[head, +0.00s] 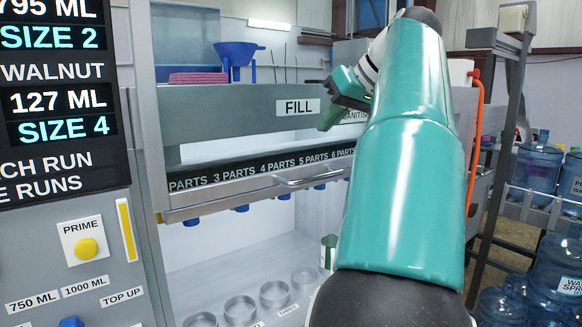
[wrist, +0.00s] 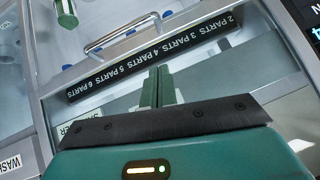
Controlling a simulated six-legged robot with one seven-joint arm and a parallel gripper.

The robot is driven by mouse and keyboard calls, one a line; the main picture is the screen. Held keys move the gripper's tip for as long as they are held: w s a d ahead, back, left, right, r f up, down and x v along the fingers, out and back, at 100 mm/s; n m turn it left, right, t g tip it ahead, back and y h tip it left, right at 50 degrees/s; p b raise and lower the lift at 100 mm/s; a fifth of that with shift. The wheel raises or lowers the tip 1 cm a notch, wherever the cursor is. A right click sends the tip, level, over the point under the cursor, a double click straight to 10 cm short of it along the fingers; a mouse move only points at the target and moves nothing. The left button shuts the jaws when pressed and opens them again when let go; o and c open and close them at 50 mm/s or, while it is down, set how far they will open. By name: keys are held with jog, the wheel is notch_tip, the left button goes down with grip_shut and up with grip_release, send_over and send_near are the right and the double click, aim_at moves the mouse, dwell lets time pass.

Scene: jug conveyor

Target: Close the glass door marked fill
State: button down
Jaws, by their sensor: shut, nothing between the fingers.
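The glass door (head: 240,197) under the FILL label (head: 299,107) has a metal bottom rail with a bar handle (head: 312,177). It is raised, and the fill bay below the rail is open. A black strip (head: 262,168) lettered with parts numbers runs above the rail. In the wrist view, the handle (wrist: 122,33) and strip (wrist: 155,56) appear upside down beyond my fingers. My gripper (head: 328,118) is in front of the panel by the FILL label, above the handle and apart from it. In the wrist view my gripper (wrist: 157,78) has its green fingers together, empty.
Several round holders (head: 240,308) sit on the bay floor, with blue nozzles (head: 242,208) above. A green and white object (head: 328,252) stands at the bay's right. A button panel (head: 84,245) is at left; water jugs (head: 538,163) on racks are at right.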

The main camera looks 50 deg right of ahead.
send_over(297, 184)
jog(key=f, duration=0.7)
jog(key=shift+d+f, duration=0.1)
jog(key=shift+d, duration=0.3)
jog(key=f, duration=0.3)
jog(key=shift+a+f, duration=0.15)
jog(key=shift+a, duration=0.2)
jog(key=shift+f, duration=0.1)
